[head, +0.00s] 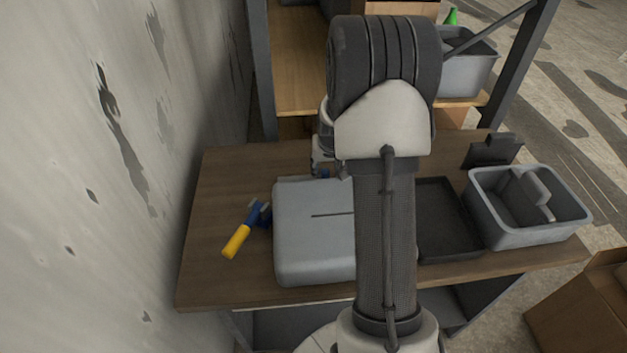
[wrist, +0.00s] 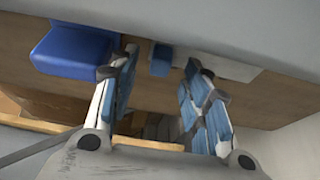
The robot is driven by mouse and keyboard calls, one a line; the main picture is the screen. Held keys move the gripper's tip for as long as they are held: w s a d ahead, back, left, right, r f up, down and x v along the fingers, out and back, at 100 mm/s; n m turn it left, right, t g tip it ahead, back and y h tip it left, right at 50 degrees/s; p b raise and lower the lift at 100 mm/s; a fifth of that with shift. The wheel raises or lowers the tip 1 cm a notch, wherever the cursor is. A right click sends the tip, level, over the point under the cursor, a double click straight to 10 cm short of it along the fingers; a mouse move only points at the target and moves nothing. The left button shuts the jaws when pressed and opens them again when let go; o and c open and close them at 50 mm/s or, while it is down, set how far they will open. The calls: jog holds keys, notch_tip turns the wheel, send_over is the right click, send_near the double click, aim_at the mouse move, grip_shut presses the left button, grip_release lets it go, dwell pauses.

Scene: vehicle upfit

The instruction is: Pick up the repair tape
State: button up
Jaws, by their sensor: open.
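My gripper (wrist: 162,62) is open in the wrist view, its two blue-padded fingers apart with nothing held. A small blue piece (wrist: 160,56) shows between the fingertips, over the brown tabletop, close to a grey surface. A larger blue block (wrist: 75,50) lies left of the left finger. I cannot tell for certain which of these, if either, is the repair tape. In the head view my arm hides most of the gripper and the area around it, behind the grey case (head: 310,235).
The wooden table (head: 225,180) also holds a yellow-and-blue tool (head: 240,238), a black tray (head: 450,250) and a grey tote (head: 515,238). A wall (head: 110,200) is close on the left. A shelf (head: 297,60) stands behind. A cardboard box (head: 580,310) is at lower right.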

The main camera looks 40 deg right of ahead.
jog(key=shift+x, duration=1.05)
jog(key=shift+r, duration=0.1)
jog(key=shift+c, duration=0.5)
jog(key=c, duration=0.9)
jog(key=shift+o, duration=0.2)
